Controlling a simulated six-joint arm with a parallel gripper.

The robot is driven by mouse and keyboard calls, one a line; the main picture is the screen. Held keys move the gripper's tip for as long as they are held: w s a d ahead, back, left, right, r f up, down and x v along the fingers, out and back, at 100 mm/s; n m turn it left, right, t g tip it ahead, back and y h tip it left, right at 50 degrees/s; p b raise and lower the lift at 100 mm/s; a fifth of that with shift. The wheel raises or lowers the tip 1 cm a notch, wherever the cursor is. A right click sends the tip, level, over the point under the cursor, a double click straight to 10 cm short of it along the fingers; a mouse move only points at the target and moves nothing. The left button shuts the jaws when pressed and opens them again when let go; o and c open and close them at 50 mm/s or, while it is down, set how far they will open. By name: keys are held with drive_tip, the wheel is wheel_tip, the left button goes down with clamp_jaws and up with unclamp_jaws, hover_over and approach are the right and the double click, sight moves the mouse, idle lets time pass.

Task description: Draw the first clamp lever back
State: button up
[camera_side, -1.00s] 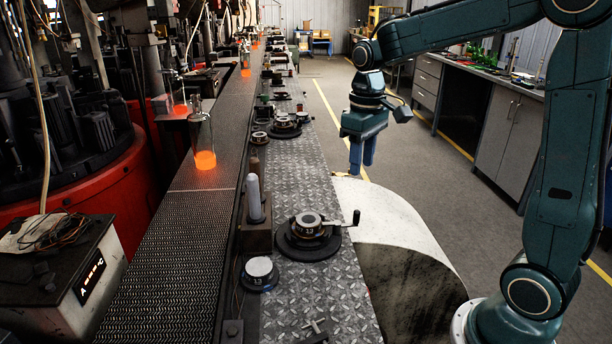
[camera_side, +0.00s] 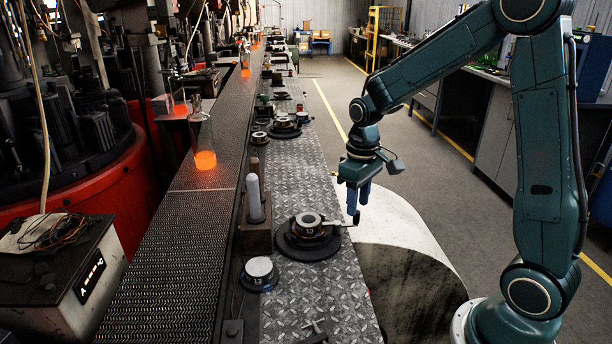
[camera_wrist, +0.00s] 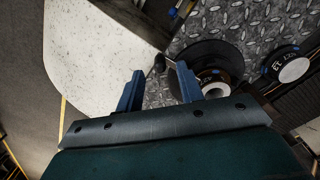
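The nearest round mould, marked 13 (camera_side: 308,230), sits on a dark disc on the diamond-plate bench. Its clamp lever (camera_side: 339,224) sticks out to the right and ends in an upright dark knob (camera_side: 356,218). My gripper (camera_side: 357,207) is just above the knob with its blue fingers pointing down. In the wrist view my gripper (camera_wrist: 158,72) is open, fingers apart. The knob (camera_wrist: 157,66) shows between the fingertips, and neither finger clearly touches it. The mould shows partly behind the right finger in the wrist view (camera_wrist: 214,84).
A smaller round piece marked 13 (camera_side: 259,268) lies in front and to the left of the mould. A grey cylinder (camera_side: 254,199) stands on a block to its left. A large pale curved drum (camera_side: 420,240) lies right of the bench. More moulds (camera_side: 284,127) stand farther back.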

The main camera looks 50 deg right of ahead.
drive_tip(key=shift+f, duration=1.85)
clamp_jaws()
